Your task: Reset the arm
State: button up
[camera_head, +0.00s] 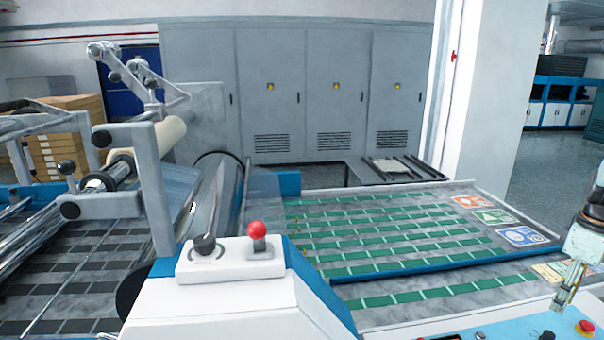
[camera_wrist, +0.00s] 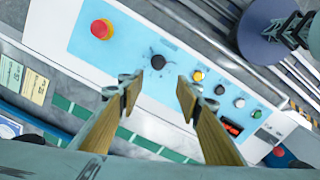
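My gripper (camera_head: 570,284) hangs at the right edge of the head view, fingers pointing down, beside the control panel (camera_head: 505,333). In the wrist view my gripper (camera_wrist: 157,90) has its two fingers spread apart with nothing between them. The blue-faced control panel (camera_wrist: 150,28) lies beyond the fingertips. On it are a red emergency button (camera_wrist: 101,29), a black knob (camera_wrist: 158,62) between the fingertips in the picture, and a row of small buttons. I cannot tell the fingers' distance from the panel.
The laminating bed with green strips (camera_head: 390,238) lies left of my gripper, with colored cards (camera_head: 520,236) at its right end. A white console (camera_head: 230,300) with a red-topped lever (camera_head: 257,231) stands in front. Grey cabinets (camera_head: 335,85) line the back.

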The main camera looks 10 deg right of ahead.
jog(key=w+a+r+m+t+b, duration=0.1)
jog(key=a+r, duration=0.8)
jog(key=a, duration=0.4)
jog(key=w+a+r+m+t, duration=0.1)
jog(key=w+a+r, duration=0.1)
jog(key=a+r, duration=0.9)
jog(key=s+a+r+m+h, duration=0.15)
jog(key=s+a, duration=0.25)
jog(key=a, duration=0.5)
jog(key=s+a+r+m+y, duration=0.1)
jog(key=s+a+r, duration=0.25)
jog(key=a, duration=0.65)
jog(key=s+a+t, duration=0.1)
jog(key=s+a, duration=0.6)
jog(key=s, duration=0.3)
jog(key=s+a+r+t, duration=0.1)
jog(key=s+a, duration=0.7)
jog(key=s, duration=0.3)
jog(key=shift+a+r, duration=0.15)
